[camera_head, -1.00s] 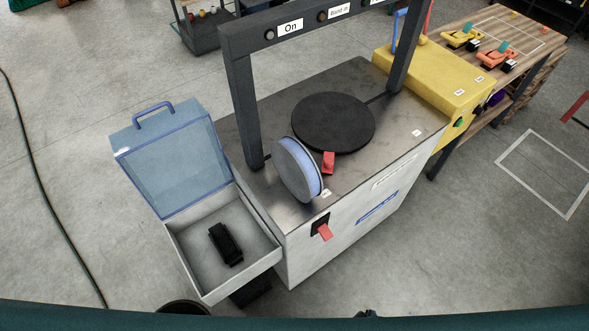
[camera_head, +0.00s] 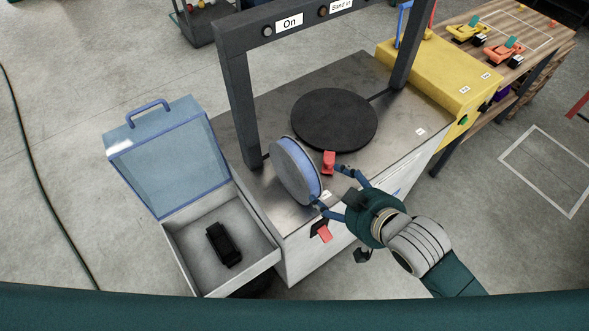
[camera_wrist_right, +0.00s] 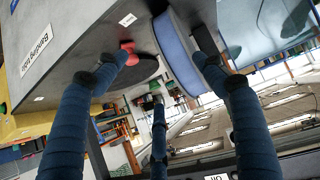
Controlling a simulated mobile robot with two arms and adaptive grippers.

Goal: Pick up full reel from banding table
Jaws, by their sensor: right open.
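The full reel (camera_head: 296,170), grey-sided with a light blue winding, stands on edge on the near left part of the grey metal banding table (camera_head: 262,100). My right gripper (camera_head: 328,190) is open at the table's near edge, just right of the reel, with its fingers spread toward it. In the right wrist view the reel (camera_wrist_right: 178,48) is up close, near the fingertip on the right side of the picture. Whether that finger touches it I cannot tell. A red piece (camera_head: 328,160) on the table lies between the reel and the other finger. My left gripper is out of view.
A black round turntable (camera_head: 334,118) lies behind the reel under a dark frame (camera_head: 238,95). An open bin with a blue clear lid (camera_head: 165,165) adjoins the left. A red lever (camera_head: 324,233) juts from the front. A yellow box (camera_head: 440,78) stands at right.

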